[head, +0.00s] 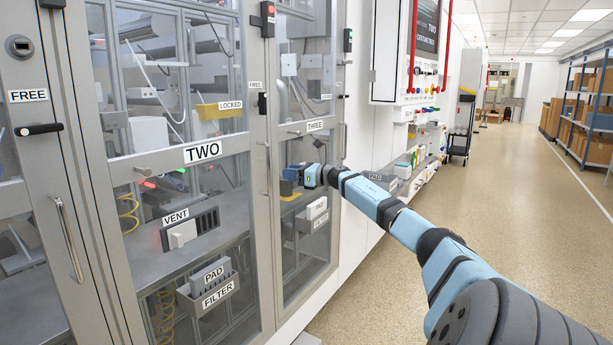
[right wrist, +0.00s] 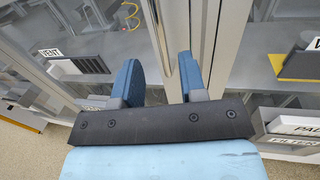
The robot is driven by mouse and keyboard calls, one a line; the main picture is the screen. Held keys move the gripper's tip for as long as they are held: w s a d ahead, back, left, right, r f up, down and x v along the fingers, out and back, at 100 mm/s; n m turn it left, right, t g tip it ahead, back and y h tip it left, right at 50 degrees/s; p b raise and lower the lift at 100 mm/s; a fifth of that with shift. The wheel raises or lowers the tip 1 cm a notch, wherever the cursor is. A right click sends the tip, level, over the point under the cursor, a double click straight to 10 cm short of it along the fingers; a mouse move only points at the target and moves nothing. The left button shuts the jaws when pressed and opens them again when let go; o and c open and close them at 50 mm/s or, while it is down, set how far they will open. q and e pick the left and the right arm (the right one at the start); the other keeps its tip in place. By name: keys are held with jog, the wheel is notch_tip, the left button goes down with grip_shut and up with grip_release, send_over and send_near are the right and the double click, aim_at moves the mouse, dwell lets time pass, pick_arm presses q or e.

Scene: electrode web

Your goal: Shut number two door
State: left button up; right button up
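The number two door (head: 202,152) is a grey-framed glass door with a TWO label, at centre left in the head view. It looks near its frame; I cannot tell whether it is fully shut or slightly ajar. A slim vertical handle (head: 267,170) is at its right edge. My right gripper (head: 289,178) is in front of the cabinet, just right of that edge. In the right wrist view, my right gripper (right wrist: 160,85) has its blue fingers apart, with a metal handle bar (right wrist: 162,40) showing between them; contact is unclear. My left gripper is out of view.
The THREE door (head: 315,125) is to the right and the FREE panel (head: 28,96) to the left. A box with a red light (head: 267,18) is above door two; one with a green light (head: 347,40) is by door three. The aisle floor (head: 530,190) is clear.

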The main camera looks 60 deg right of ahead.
jog(key=shift+s+d, duration=0.15)
jog(key=shift+s, duration=1.1)
jog(key=shift+s+d, duration=0.15)
jog(key=shift+s, duration=1.1)
